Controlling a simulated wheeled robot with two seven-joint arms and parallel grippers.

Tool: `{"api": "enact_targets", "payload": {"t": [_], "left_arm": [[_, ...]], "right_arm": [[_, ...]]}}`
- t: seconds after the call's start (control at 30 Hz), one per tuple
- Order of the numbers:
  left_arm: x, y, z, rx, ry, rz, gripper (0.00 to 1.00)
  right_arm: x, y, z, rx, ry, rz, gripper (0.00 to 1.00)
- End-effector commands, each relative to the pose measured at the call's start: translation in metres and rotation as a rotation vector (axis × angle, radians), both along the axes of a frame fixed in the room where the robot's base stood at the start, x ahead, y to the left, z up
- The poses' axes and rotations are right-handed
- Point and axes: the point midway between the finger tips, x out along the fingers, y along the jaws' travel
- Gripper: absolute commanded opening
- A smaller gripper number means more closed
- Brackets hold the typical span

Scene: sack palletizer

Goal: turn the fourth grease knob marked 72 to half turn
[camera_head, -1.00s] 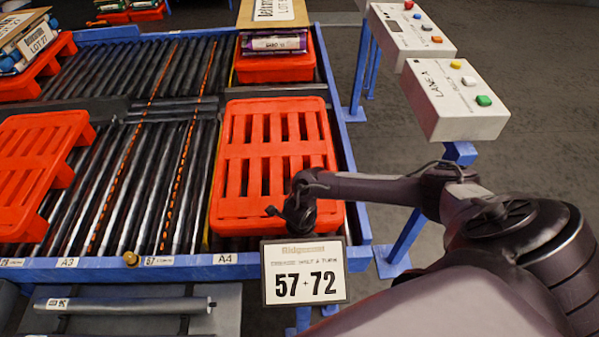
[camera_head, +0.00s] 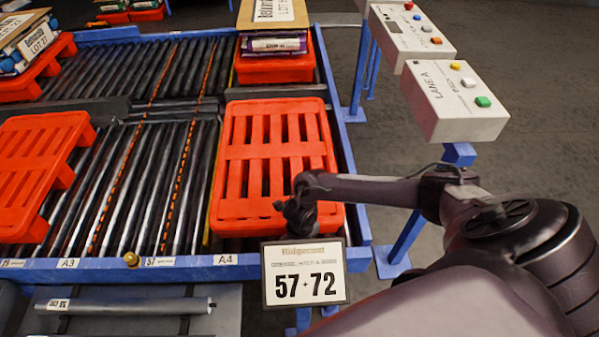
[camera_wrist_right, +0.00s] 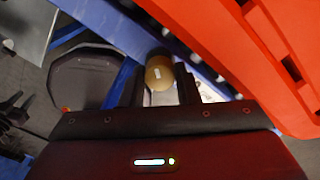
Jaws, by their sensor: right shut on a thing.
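My right arm reaches in from the right in the head view, with its right gripper (camera_head: 299,213) low at the front rail, partly behind the sign. In the right wrist view the two fingers of my right gripper (camera_wrist_right: 160,88) stand on either side of a round brass knob (camera_wrist_right: 159,73) with a small white mark, and are shut on it. The knob's number cannot be read there, and this knob is hidden in the head view. A sign (camera_head: 304,273) reads 57 - 72. Another brass knob (camera_head: 131,259) sits on the rail beside a 57 label (camera_head: 159,262). My left gripper is not in view.
An orange pallet (camera_head: 222,190) lies on the rollers just behind my right gripper. The blue front rail (camera_head: 195,272) carries labels A3 and A4. Button boxes (camera_head: 450,120) stand at the right. Grey floor is free between them and the conveyor.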

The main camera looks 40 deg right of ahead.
Motion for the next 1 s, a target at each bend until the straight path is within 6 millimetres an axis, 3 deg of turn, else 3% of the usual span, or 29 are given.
{"api": "enact_targets", "payload": {"t": [1.0], "left_arm": [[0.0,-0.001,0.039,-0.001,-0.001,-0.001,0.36]], "right_arm": [[0.0,0.0,0.003,0.001,0.0,-0.969,0.06]]}}
